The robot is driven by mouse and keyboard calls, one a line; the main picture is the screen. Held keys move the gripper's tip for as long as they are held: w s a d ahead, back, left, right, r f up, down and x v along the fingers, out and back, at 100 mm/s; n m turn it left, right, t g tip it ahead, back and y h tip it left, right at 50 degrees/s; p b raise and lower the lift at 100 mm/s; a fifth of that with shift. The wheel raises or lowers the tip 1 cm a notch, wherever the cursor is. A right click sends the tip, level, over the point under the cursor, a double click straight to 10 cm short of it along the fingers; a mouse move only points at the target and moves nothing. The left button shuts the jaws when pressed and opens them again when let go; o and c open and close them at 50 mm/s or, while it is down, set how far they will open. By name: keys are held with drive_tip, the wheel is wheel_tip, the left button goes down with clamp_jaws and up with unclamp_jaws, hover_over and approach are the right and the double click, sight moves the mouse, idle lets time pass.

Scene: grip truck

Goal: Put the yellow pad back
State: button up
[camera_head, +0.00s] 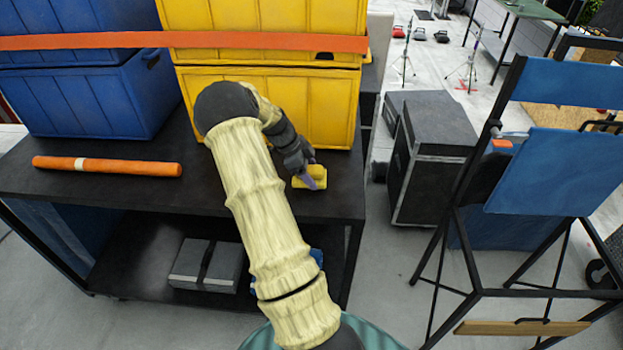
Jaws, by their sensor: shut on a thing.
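The small yellow pad (302,184) is at the right end of the black cart top, in front of the yellow crates. My gripper is shut on the yellow pad. The other finger and part of the pad are hidden. The pad is at or just above the cart top; I cannot tell whether it touches.
Yellow crates (285,107) and blue crates (85,100) stand behind, bound by an orange strap (110,40). An orange roll (107,166) lies on the cart top (125,196) at left. A grey box (205,266) is on the lower shelf. Right stand a black case (430,150) and blue chair (555,170).

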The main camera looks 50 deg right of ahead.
wheel_tip(320, 180, down, 3)
drive_tip(key=shift+r+p, duration=0.1)
drive_tip(key=shift+p, duration=0.4)
drive_tip(key=shift+s, duration=0.1)
drive_tip(key=shift+f+b, duration=0.2)
drive_tip(key=shift+b, duration=0.1)
drive_tip(key=o, duration=1)
drive_tip(key=shift+c, duration=0.2)
drive_tip(key=shift+r, duration=0.1)
